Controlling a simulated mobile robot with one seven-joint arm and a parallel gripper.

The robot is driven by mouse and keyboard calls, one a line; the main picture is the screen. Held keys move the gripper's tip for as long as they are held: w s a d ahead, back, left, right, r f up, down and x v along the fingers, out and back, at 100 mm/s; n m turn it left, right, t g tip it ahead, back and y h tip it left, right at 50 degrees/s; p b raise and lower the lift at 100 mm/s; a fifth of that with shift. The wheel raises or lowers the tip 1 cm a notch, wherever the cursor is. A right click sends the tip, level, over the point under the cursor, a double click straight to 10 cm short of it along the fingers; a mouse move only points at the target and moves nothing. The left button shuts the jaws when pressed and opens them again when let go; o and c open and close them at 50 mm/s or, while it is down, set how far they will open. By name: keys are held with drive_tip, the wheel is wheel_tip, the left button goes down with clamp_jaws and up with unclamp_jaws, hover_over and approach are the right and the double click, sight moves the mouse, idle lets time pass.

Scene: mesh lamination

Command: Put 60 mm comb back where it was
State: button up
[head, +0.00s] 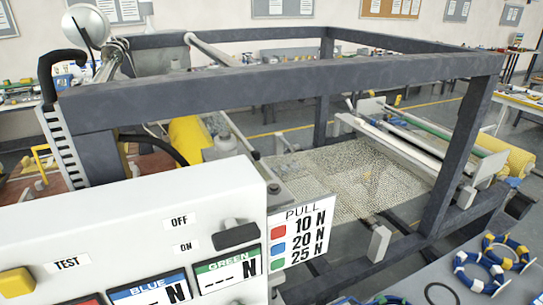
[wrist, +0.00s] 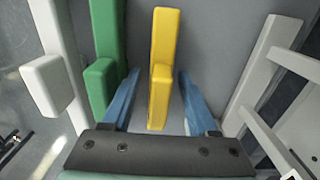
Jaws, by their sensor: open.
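No marking in either view tells me which piece is the 60 mm comb. In the wrist view, my gripper (wrist: 158,76) is open, with its two blue fingers apart. A yellow bar with a raised block (wrist: 163,38) lies between the fingers in the picture. A gap shows on its right side; whether either finger touches it I cannot tell. A green bar with a block (wrist: 103,40) is just left, partly behind the left finger. A white bar with a block (wrist: 48,82) is further left. My gripper does not show in the head view.
A white frame with crossbars (wrist: 252,72) stands right of the fingers. In the head view, a dark metal frame (head: 280,80) surrounds a mesh sheet (head: 335,180). A white control panel (head: 130,220) fills the front left. Blue-and-white rings (head: 478,270) lie at the lower right.

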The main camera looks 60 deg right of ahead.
wheel_tip(320, 180, up, 12)
drive_tip(key=shift+r, duration=0.1)
drive_tip(key=shift+s, duration=0.1)
idle(0.8)
